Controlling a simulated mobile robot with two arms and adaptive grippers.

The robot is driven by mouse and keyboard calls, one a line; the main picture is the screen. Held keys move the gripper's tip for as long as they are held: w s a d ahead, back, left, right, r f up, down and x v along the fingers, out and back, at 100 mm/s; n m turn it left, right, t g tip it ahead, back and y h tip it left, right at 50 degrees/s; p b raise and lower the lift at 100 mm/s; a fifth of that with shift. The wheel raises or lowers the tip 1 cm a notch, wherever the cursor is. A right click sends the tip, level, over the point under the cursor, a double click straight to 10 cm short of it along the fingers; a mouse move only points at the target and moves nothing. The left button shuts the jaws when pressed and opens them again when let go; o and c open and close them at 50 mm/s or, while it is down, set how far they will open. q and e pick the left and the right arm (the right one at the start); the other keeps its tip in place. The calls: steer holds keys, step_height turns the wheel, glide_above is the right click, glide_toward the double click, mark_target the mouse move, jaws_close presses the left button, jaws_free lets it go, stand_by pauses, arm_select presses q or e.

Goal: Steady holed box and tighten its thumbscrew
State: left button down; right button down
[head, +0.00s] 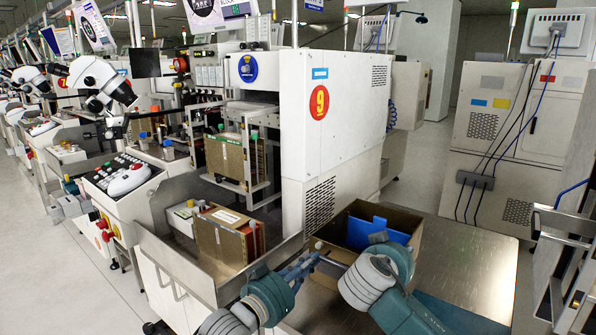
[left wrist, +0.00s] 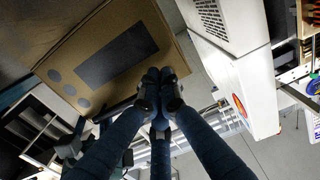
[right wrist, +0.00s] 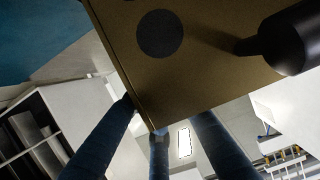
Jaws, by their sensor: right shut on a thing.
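The holed box (head: 408,222) is an open brown cardboard box on the metal bench, with a blue panel inside. One wall shows dark round marks and a dark rectangle in the left wrist view (left wrist: 84,50); a dark circle also shows on it in the right wrist view (right wrist: 115,22). My left gripper (head: 312,258) is at the box's near left side, its fingertips close together; its grip is unclear. My right gripper (right wrist: 160,118) is shut on the box's edge. A dark cylinder (right wrist: 295,40) with a narrow tip sits close to the wall. I cannot identify the thumbscrew.
A tall white machine (head: 345,110) with a red number disc stands behind the box. A metal tray with a brown cassette (head: 222,238) is to the left. The metal bench (head: 468,262) is clear to the right. A rack (head: 565,245) stands at the right edge.

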arm_select(q)
steer(key=v, duration=0.4)
steer(key=shift+s+a+r, duration=0.1)
steer(key=shift+a, duration=0.1)
steer(key=shift+f+x, duration=0.1)
steer(key=shift+x, duration=1.35)
steer(key=shift+f+x, duration=0.15)
steer(key=shift+x, duration=1.35)
steer(key=shift+d+r, duration=0.1)
steer(key=shift+r, duration=0.75)
steer(key=shift+s+f, duration=0.15)
steer(key=shift+f, duration=0.05)
